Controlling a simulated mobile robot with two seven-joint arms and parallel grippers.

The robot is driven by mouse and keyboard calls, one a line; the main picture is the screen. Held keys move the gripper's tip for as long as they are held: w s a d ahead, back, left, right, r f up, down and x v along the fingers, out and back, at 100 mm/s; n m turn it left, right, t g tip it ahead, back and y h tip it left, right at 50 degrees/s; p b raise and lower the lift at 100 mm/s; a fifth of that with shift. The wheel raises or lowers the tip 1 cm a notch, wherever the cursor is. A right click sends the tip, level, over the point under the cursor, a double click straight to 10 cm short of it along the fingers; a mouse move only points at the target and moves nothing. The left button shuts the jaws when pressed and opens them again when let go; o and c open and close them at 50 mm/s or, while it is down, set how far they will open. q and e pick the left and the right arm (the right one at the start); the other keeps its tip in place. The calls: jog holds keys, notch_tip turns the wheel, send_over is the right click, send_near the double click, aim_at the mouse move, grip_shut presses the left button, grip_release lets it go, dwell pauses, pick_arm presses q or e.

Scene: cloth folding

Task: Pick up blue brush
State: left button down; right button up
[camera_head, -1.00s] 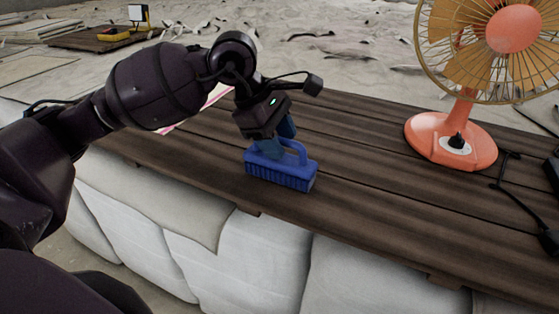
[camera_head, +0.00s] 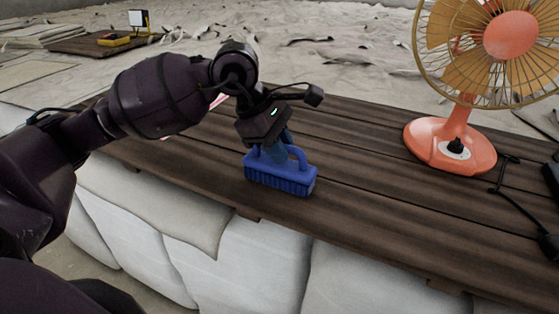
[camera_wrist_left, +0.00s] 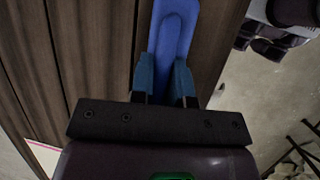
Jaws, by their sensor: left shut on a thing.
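The blue brush (camera_head: 281,180) is on the dark wooden plank table (camera_head: 385,215), upright with its bristle block down and its arched handle on top. My left gripper (camera_head: 275,152) comes down over it from above and is shut on the handle. In the left wrist view the brush handle (camera_wrist_left: 174,30) lies between the two blue fingers (camera_wrist_left: 166,80). The fingers hide part of the handle. My right gripper is not in view.
An orange fan (camera_head: 452,145) stands on the table to the right, with a black cable (camera_head: 520,207) near it. The planks between brush and fan are clear. White sandbags (camera_head: 250,260) lie below the table's front edge.

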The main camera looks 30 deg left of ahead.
pick_arm(q)
jog(key=shift+r, duration=0.4)
notch_tip(320, 180, up, 19)
jog(key=shift+b, duration=0.4)
jog(key=c, duration=1.7)
grip_release()
jog(key=shift+r, duration=0.1)
grip_shut()
